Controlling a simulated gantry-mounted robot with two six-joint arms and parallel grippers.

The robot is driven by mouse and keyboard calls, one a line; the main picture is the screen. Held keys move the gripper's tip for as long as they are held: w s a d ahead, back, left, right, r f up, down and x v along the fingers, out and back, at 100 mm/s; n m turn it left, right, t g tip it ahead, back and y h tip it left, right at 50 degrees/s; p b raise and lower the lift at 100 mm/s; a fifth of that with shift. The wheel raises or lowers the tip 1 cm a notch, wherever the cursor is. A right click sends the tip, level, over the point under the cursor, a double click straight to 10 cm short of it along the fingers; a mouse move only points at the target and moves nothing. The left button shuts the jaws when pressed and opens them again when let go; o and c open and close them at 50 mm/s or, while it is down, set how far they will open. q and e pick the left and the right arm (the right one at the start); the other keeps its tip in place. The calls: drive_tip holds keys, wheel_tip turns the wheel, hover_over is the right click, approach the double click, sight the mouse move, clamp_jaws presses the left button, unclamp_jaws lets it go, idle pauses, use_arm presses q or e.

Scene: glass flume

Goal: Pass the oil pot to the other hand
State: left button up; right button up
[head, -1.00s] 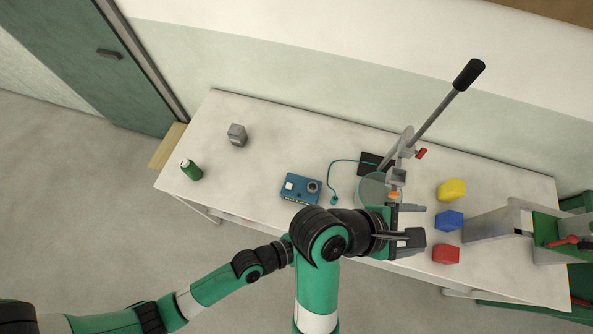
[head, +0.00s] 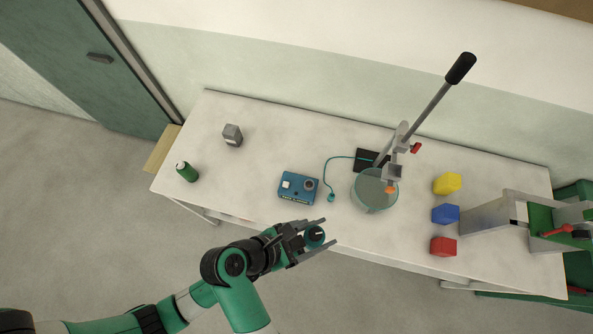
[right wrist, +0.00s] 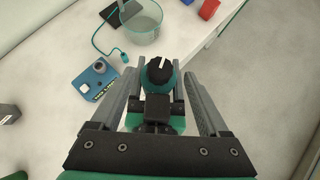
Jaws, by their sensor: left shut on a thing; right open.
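The oil pot (head: 315,237) is a small dark teal round thing with a black top, seen from above near the table's front edge. It also shows in the right wrist view (right wrist: 160,74), where a white mark crosses its black top. My right gripper (head: 327,233) is open, with one finger on each side of the pot. In the right wrist view a gap shows beside the pot on both sides. My left gripper (right wrist: 161,103) is shut on the oil pot from beneath the right one.
Behind the grippers on the table are a blue meter (head: 299,188) and a glass vessel (head: 374,208) under a long-handled lever stand (head: 403,139). Yellow, blue and red blocks (head: 443,246) lie to the right. A green bottle (head: 187,172) and grey weight (head: 232,135) stand left.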

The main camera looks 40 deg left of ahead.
sight(313, 235)
drive_tip(key=x, duration=0.3)
drive_tip(key=shift+w+f, duration=0.1)
drive_tip(key=shift+w, duration=0.05)
clamp_jaws()
use_arm(q)
drive_tip(key=o, duration=1.6)
drive_tip(key=shift+c, duration=0.2)
